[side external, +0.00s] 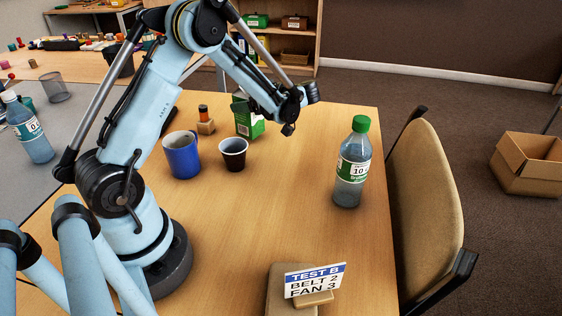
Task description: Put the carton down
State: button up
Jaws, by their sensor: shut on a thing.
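The carton (250,124) is green and white. It shows behind my forearm, which hides part of it, near the far edge of the wooden table (270,205). My gripper (287,117) is at the end of the arm, just right of the carton. It is shut on the carton, though its fingertips are small and mostly hidden by the wrist. I cannot tell whether the carton's base touches the table.
A green-capped bottle (352,168) stands right. A sign (314,281) is at the front. The table's middle is clear.

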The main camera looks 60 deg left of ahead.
jog(key=shift+f, duration=0.6)
jog(key=o, duration=1)
jog(key=shift+f, duration=0.1)
